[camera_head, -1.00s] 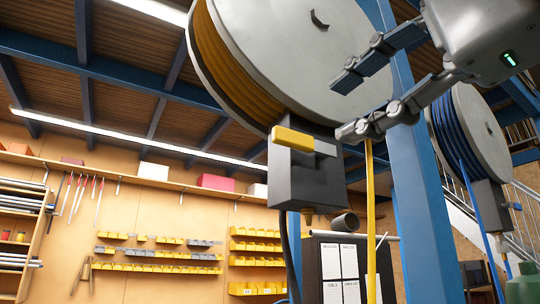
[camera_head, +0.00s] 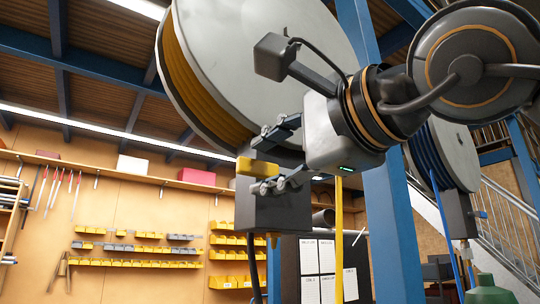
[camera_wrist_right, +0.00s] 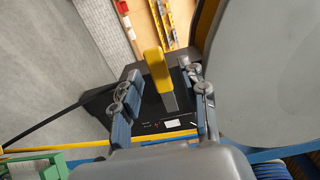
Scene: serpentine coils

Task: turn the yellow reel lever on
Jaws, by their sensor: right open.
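The yellow reel lever (camera_head: 258,167) sits on the dark box (camera_head: 262,214) below the large grey reel with yellow hose (camera_head: 200,70). My right gripper (camera_head: 256,164) is open, with one finger above the lever and one below it in the head view. In the right wrist view, the lever's yellow grip (camera_wrist_right: 156,66) lies between the fingers of my right gripper (camera_wrist_right: 159,72). Gaps show on both sides, so neither finger seems to touch it. The fingers hide part of the lever's grey arm in the head view. My left gripper is not in view.
A yellow hose (camera_head: 338,235) hangs down beside the blue post (camera_head: 385,210). A second reel with blue hose (camera_head: 448,155) is at the right. Shelves with yellow bins (camera_head: 135,262) line the far wall. The large reel's disc is close beside my right gripper.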

